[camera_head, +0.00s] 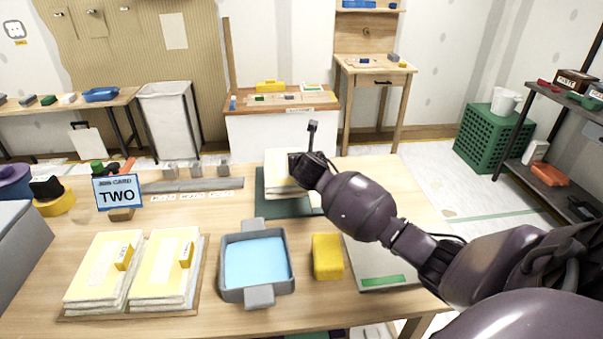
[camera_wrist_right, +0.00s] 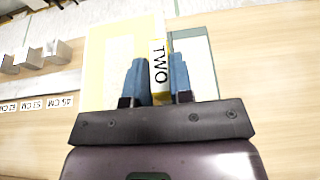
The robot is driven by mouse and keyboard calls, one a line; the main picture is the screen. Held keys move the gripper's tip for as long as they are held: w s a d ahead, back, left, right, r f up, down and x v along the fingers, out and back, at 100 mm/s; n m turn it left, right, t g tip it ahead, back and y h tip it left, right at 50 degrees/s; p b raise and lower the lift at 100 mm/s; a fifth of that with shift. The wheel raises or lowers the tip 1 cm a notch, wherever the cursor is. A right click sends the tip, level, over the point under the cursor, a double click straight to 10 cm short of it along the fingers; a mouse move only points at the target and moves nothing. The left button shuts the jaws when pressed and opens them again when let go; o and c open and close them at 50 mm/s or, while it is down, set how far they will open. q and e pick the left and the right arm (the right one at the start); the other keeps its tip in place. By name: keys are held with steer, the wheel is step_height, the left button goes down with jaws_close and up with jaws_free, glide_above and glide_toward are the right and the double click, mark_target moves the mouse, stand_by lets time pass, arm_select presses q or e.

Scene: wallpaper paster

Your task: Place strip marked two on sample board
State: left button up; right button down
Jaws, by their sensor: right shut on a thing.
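My right gripper (camera_head: 299,178) is over the back middle of the table, its fingers mostly hidden by my arm in the head view. In the right wrist view its blue fingers (camera_wrist_right: 159,82) are shut on the yellow tag marked TWO (camera_wrist_right: 160,72) of a pale yellow strip (camera_wrist_right: 112,58). In the head view the strip (camera_head: 276,160) lies over a dark green board (camera_head: 268,207), whose edges show around it. I cannot tell whether it touches the board. A job card reading TWO (camera_head: 117,192) stands at left. My left gripper is not in view.
Two tagged strip stacks (camera_head: 98,268) (camera_head: 160,270) lie front left. A grey tray with blue inside (camera_head: 228,290) and a yellow sponge (camera_head: 327,256) stand front middle. A grey rail with blocks and centimetre labels (camera_head: 195,184) runs left of the board. A grey panel (camera_head: 365,272) lies right.

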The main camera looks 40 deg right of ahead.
step_height(320, 180, down, 4)
steer(key=shift+f+b, duration=0.1)
steer(key=shift+b, duration=0.55)
steer(key=shift+f, duration=0.15)
steer(key=shift+r, duration=0.2)
steer(key=c, duration=1.4)
jaws_free()
steer(key=shift+f, duration=0.1)
steer(key=shift+c, duration=0.2)
steer(key=o, duration=0.4)
steer(key=shift+o, duration=0.2)
steer(key=shift+s+a+r, duration=0.2)
steer(key=shift+s+r, duration=0.1)
steer(key=shift+r, duration=0.05)
steer(key=p+v, duration=0.3)
steer(key=v, duration=0.8)
steer(key=shift+p, duration=0.35)
steer(key=shift+s+f, duration=0.1)
